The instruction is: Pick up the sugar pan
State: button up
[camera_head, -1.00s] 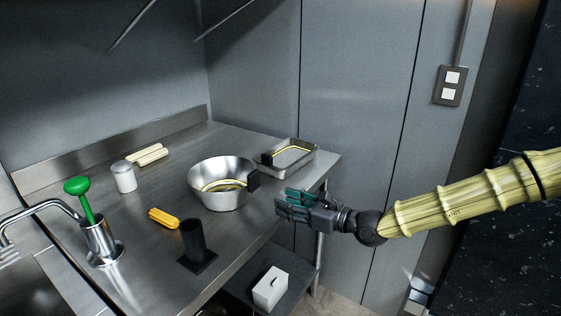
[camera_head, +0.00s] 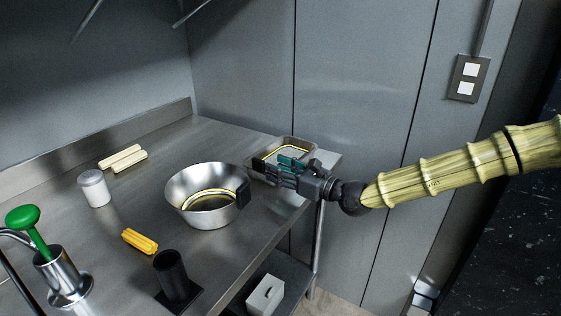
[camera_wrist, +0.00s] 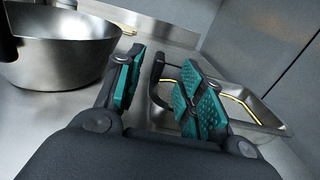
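A rectangular metal pan (camera_head: 302,146) with a yellow line inside sits at the far right corner of the steel counter. Its black handle (camera_wrist: 157,82) shows between my fingers in the wrist view, where the pan (camera_wrist: 262,112) lies ahead and right. A round metal bowl-like pan (camera_head: 202,215) with a black handle (camera_head: 243,194) stands to its left. My gripper (camera_head: 277,165) is open, its teal pads apart on either side of the rectangular pan's handle, with no clear contact. It partly hides that pan in the head view. Neither pan is labelled as sugar.
The round pan (camera_wrist: 62,58) is close left of my fingers in the wrist view. The wall rises behind the counter (camera_head: 130,200).

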aim_at(264, 163)
jog(key=shift+x, duration=1.15)
jog(key=shift+w+a, duration=0.1)
jog(key=shift+a, duration=0.05)
jog(key=x, duration=0.5)
grip_shut()
